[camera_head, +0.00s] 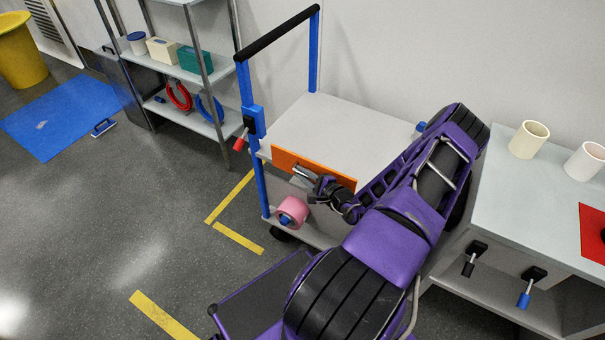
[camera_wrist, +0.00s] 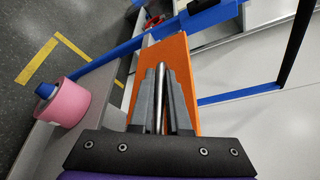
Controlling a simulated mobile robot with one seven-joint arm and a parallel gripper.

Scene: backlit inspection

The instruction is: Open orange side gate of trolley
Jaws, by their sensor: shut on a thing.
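The trolley (camera_head: 340,128) has a grey top, blue posts and a black push bar. Its orange side gate (camera_head: 285,157) stands along the near edge of the top, and it also shows in the wrist view (camera_wrist: 176,50). A metal bar handle (camera_head: 303,171) sits on the gate's outer face. My gripper (camera_head: 316,176) is at this handle. In the wrist view my gripper (camera_wrist: 160,75) is shut on the handle (camera_wrist: 160,85), which runs between the two fingers. Part of the gate's right side is hidden behind my arm.
A pink roll (camera_head: 292,212) lies on the trolley's lower shelf, below the gate. A red-tipped lever (camera_head: 240,141) sticks out from the left post. A grey bench (camera_head: 520,200) with cups stands at right. A shelf rack (camera_head: 185,90) stands behind left.

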